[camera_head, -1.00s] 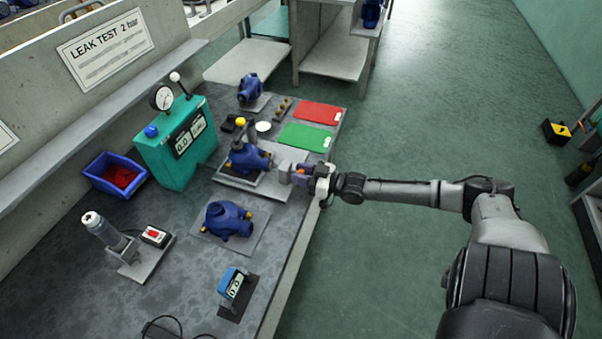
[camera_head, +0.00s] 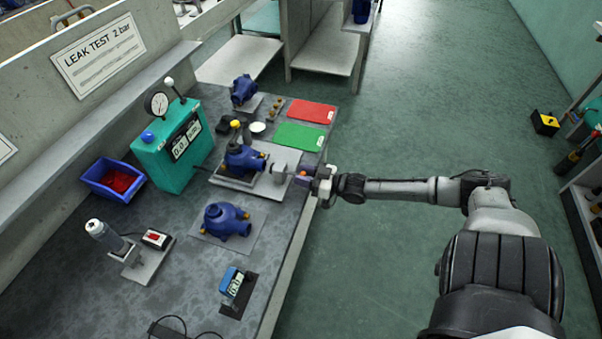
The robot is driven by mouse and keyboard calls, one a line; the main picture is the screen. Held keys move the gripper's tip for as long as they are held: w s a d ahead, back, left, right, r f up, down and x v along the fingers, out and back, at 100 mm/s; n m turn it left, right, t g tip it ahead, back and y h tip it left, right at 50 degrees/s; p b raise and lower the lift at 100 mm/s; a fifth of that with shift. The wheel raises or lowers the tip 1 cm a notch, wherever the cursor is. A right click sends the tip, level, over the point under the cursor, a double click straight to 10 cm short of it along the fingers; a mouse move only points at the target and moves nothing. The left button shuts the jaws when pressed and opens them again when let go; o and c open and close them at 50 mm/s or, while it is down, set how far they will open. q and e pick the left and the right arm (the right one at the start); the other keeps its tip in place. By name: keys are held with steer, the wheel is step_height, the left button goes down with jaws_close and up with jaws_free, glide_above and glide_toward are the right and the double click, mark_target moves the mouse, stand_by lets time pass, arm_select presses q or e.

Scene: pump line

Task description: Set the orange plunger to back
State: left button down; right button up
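The orange plunger (camera_head: 303,175) is small in view at the right side of the clamping fixture (camera_head: 284,160), near the bench's front edge. A short grey rod shows between the fixture and the plunger. A blue pump body (camera_head: 244,159) sits in the fixture, left of the rod. My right gripper (camera_head: 306,179) comes in from the right and is at the plunger, seemingly shut on it. Its fingers partly hide the plunger and are too small to see clearly. My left gripper is not in view.
A teal leak tester (camera_head: 172,158) with a gauge stands behind. A second blue pump body (camera_head: 227,219) and a blue meter (camera_head: 235,284) are nearer. Green (camera_head: 301,136) and red (camera_head: 312,111) mats lie beyond the fixture.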

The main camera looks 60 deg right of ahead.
steer(key=o, duration=0.4)
steer(key=shift+s, duration=0.25)
steer(key=shift+w, duration=0.15)
steer(key=shift+s+d, duration=0.1)
steer(key=shift+s, duration=0.3)
steer(key=s+d+p, duration=0.2)
steer(key=s+p, duration=0.2)
steer(key=s, duration=0.9)
steer(key=shift+d, duration=0.1)
